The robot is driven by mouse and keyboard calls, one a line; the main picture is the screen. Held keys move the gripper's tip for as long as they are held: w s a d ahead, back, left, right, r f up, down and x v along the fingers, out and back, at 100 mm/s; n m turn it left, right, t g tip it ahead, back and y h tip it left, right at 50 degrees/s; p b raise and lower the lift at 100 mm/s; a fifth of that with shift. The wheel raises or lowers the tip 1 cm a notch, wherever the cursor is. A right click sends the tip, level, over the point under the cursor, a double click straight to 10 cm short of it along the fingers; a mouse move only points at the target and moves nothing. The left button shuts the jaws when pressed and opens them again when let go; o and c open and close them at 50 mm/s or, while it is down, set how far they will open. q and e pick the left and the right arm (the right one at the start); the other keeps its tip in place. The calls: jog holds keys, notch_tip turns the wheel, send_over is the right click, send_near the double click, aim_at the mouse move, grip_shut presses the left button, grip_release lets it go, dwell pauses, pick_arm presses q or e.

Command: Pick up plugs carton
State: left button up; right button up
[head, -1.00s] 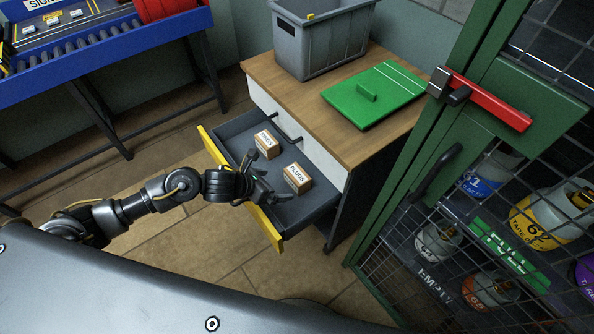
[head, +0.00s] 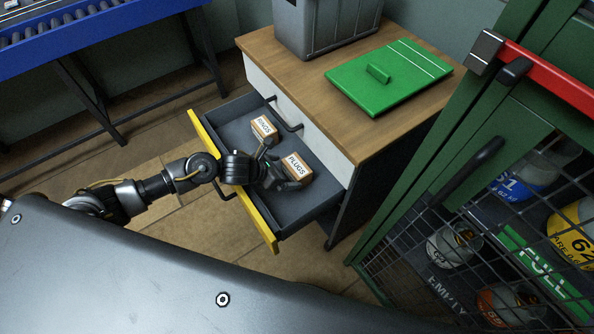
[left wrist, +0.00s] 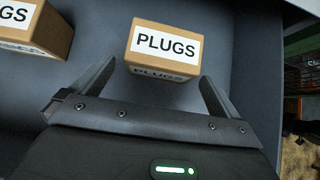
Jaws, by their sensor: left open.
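The plugs carton (head: 297,168), a small brown box with a white PLUGS label, sits in the open drawer (head: 240,125). It also shows in the left wrist view (left wrist: 163,48), just ahead of my fingers. My left gripper (head: 284,167) is over the drawer, close beside the carton. In the left wrist view the fingers of the left gripper (left wrist: 158,78) are spread apart, one toward each side of the carton's near face, with nothing held. My right gripper is not in view.
A second carton (head: 264,128), its label ending in GS, lies in the drawer behind. The drawer's yellow front (head: 232,180) is a raised edge. A green board (head: 388,76) and grey bin (head: 325,30) rest on the cabinet. A green mesh cage (head: 430,190) stands at right.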

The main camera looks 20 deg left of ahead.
aim_at(297, 171)
pick_arm(q)
jog(key=shift+w+d+f, duration=0.3)
jog(key=shift+f, duration=0.1)
jog(key=shift+w+d+f, duration=0.2)
jog(key=x, duration=0.5)
jog(key=shift+d+r, duration=0.1)
jog(key=shift+c, duration=0.4)
jog(key=c, duration=0.9)
jog(key=shift+r, duration=0.1)
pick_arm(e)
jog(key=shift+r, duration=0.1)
